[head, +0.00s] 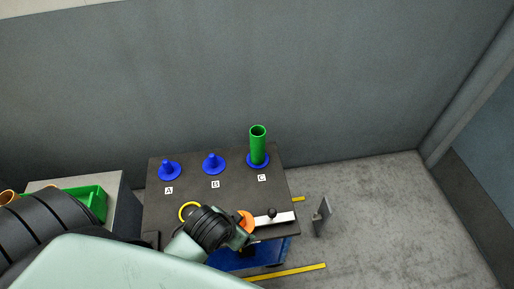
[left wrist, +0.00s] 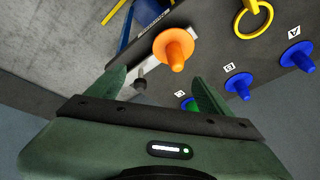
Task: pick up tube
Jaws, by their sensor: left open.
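A green tube (head: 258,146) stands upright on the blue peg at label C on the dark table (head: 225,190). My left arm reaches over the table's front; in the head view its wrist hides most of the gripper. In the left wrist view my left gripper (left wrist: 160,84) has its two fingers apart with nothing held between them. A bit of green (left wrist: 193,104), seemingly the tube, shows beside the right finger near label C, mostly hidden by the gripper. An orange peg (left wrist: 173,48) stands beyond the fingertips; it also shows in the head view (head: 246,220), partly covered.
Blue pegs stand empty at A (head: 169,171) and B (head: 213,164). A yellow ring (left wrist: 254,15) lies near the orange peg. A white strip with a black knob (head: 272,214) lies right of it. A green bin (head: 97,203) stands at left. A grey wall rises behind the table.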

